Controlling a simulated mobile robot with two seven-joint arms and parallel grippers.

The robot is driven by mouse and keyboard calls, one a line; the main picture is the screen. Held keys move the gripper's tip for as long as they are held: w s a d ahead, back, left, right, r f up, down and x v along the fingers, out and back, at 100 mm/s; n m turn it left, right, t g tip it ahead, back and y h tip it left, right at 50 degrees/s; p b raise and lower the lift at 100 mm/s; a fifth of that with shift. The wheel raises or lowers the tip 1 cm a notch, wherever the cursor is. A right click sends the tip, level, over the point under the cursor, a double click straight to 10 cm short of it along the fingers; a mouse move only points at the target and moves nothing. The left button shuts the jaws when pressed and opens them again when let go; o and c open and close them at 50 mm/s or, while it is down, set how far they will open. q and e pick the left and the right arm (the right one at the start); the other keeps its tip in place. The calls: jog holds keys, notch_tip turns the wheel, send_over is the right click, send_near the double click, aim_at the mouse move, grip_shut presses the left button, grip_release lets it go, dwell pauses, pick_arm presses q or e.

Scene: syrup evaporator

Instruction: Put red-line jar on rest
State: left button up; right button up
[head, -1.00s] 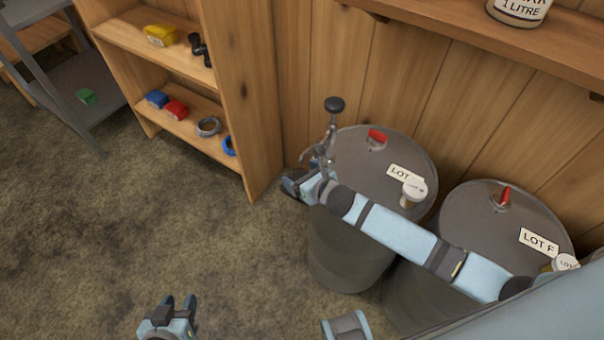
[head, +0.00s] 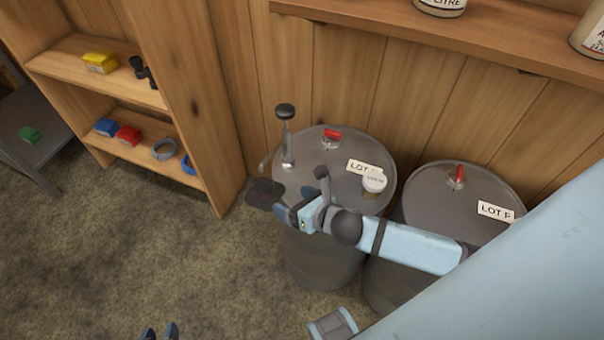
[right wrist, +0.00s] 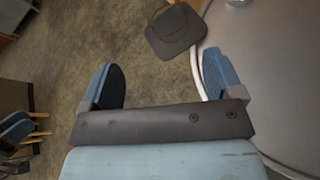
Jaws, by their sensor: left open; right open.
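A small jar (head: 373,190) with a white lid stands on top of the left drum beside its LOT label; a red line on it cannot be made out. A dark flat plate (head: 264,193), probably the rest, juts out at the left drum's rim. It also shows in the right wrist view (right wrist: 176,30), empty, with a thin reddish ring on it. My right gripper (head: 291,208) is open and empty beside the plate; its fingers show apart in the right wrist view (right wrist: 160,82). My left gripper (head: 160,332) is open at the bottom edge, mostly out of frame.
The left drum (head: 310,258) carries a pump (head: 287,135) and a red-capped bung. The right drum (head: 440,205) is labelled LOT F. A wall shelf (head: 400,28) with large jars hangs above. A wooden shelf unit (head: 195,110) stands left; the floor before it is clear.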

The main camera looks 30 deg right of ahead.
pick_arm(q)
jog(key=shift+r, duration=0.15)
pick_arm(e)
jog(key=s+f+m, duration=0.1)
jog(key=s+m, duration=0.3)
jog(key=m, duration=0.7)
jog(key=s+a+f+m+g, duration=0.1)
jog(key=s+m, duration=0.3)
jog(key=m, duration=0.8)
jog(key=s+f+m+g+h, duration=0.1)
jog(key=s+m, duration=0.3)
jog(key=m, duration=0.7)
jog(key=shift+s+a+f+m, duration=0.25)
jog(key=shift+f+m, duration=0.15)
jog(key=shift+f, duration=0.35)
jog(key=shift+r, duration=0.1)
pick_arm(q)
notch_tip(320, 180, up, 14)
jog(key=a+p, duration=0.1)
jog(key=p, duration=1.6)
jog(key=shift+s+a+m+t, duration=0.15)
jog(key=shift+s+m+t, duration=0.15)
jog(key=shift+s+m, duration=0.1)
pick_arm(e)
notch_tip(320, 180, up, 14)
jog(key=d, duration=0.1)
jog(key=shift+s+f+n+h, duration=0.2)
jog(key=shift+s+n+h, duration=0.1)
jog(key=shift+s, duration=0.1)
jog(key=shift+r, duration=0.3)
